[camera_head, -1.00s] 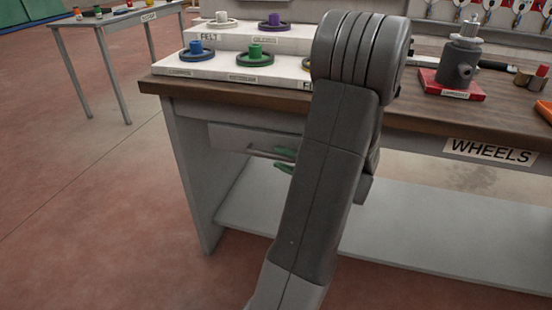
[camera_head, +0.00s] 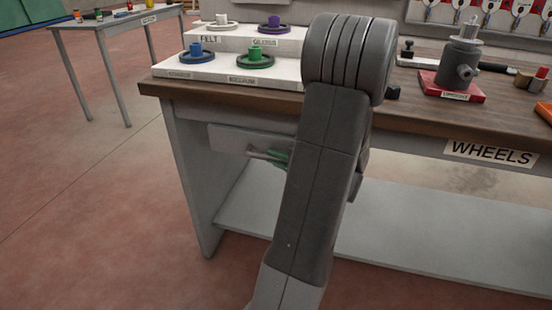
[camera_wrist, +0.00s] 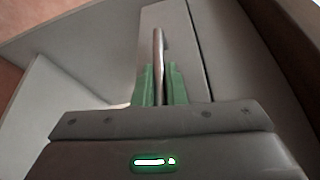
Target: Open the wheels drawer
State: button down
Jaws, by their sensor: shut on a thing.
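The wheels drawer (camera_head: 226,138) is a grey front under the left part of the wooden bench top. A thin metal bar handle (camera_head: 262,154) stands out from it. In the wrist view the handle (camera_wrist: 158,48) runs between the two green fingers of my gripper (camera_wrist: 159,86), which are shut on it. The drawer front (camera_wrist: 178,40) is close beyond the fingers.
The bench top (camera_head: 420,116) holds white stepped stands (camera_head: 225,68) with coloured wheels on the left and a red-based device (camera_head: 452,84) on the right. A WHEELS label (camera_head: 491,152) is on the bench edge. A lower shelf (camera_head: 390,232) lies below. The floor at left is clear.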

jog(key=s+a+b, duration=0.2)
jog(key=s+a, duration=0.2)
jog(key=s, duration=0.8)
jog(key=s+a+b, duration=0.1)
jog(key=s+a, duration=0.2)
jog(key=s, duration=0.8)
jog(key=shift+s+a+b, duration=0.35)
jog(key=shift+b, duration=0.05)
jog(key=c, duration=1.5)
grip_release()
jog(key=shift+d, duration=0.1)
